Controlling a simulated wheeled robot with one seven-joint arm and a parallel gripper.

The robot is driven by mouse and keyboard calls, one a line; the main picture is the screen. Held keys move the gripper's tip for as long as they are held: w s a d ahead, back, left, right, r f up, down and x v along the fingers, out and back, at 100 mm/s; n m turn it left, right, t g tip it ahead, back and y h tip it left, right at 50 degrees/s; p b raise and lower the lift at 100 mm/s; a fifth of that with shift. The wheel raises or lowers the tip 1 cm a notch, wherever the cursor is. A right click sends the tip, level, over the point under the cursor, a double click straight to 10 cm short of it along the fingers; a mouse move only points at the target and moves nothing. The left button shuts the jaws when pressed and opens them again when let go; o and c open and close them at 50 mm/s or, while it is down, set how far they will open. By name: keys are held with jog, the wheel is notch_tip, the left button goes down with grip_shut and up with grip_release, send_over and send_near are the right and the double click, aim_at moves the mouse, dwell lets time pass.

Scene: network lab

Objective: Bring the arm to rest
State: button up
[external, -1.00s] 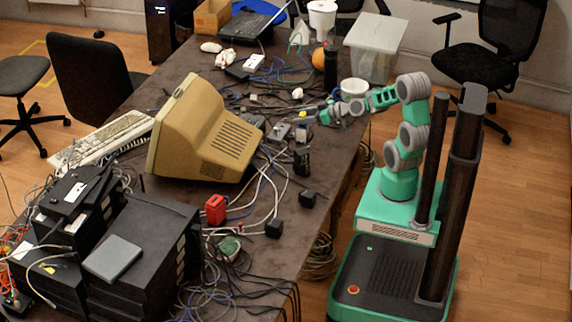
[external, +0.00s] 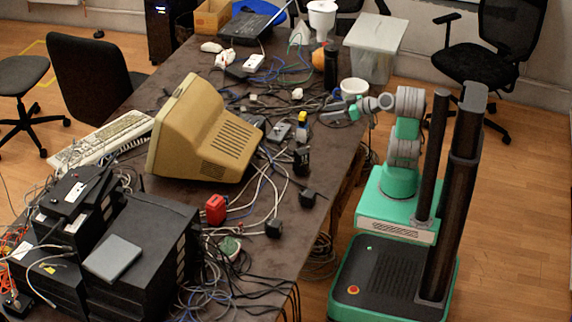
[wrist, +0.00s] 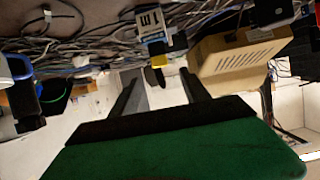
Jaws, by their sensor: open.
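My arm (external: 405,145) stands on its green base at the right side of the table, bent at the elbow. My gripper (external: 338,114) is over the table's right edge, near the white bowl. In the wrist view my gripper (wrist: 160,92) shows two dark fingers spread apart with nothing between them. The picture there looks upside down, with the cluttered table along the top. A small device with a white label (wrist: 152,20) is beyond the fingertips, apart from them.
The dark table (external: 262,268) is crowded with cables. A beige monitor (external: 205,135) stands mid-table. Floor to the right of my base is clear.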

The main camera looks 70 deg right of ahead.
dwell(0.3)
jog(key=s+a+f+n+g+p, duration=0.1)
jog(key=s+a+f+g+p, duration=0.1)
jog(key=a+g+p, duration=0.1)
jog(key=s+a+f+n+g+y+p, duration=0.1)
jog(key=s+a+f+n+g+p, duration=0.1)
jog(key=s+a+g, duration=0.1)
jog(key=s+a+f+n+g+y+p, duration=0.1)
jog(key=s+a+f+g+p, duration=0.1)
jog(key=a+g+p, duration=0.1)
jog(key=shift+s+a+f+g+p, duration=0.1)
jog(key=shift+s+a+g+p, duration=0.05)
jog(key=shift+a+g+p, duration=0.3)
jog(key=w+a+r+m+h+p, duration=0.1)
jog(key=w+a+r, duration=0.1)
jog(key=r, duration=0.3)
jog(key=w+a+r+m+p, duration=0.1)
jog(key=a+r+m, duration=0.1)
jog(key=r, duration=0.4)
jog(key=shift+w+a+g+h, duration=0.35)
jog(key=shift+a+h, duration=0.05)
jog(key=shift+a, duration=0.05)
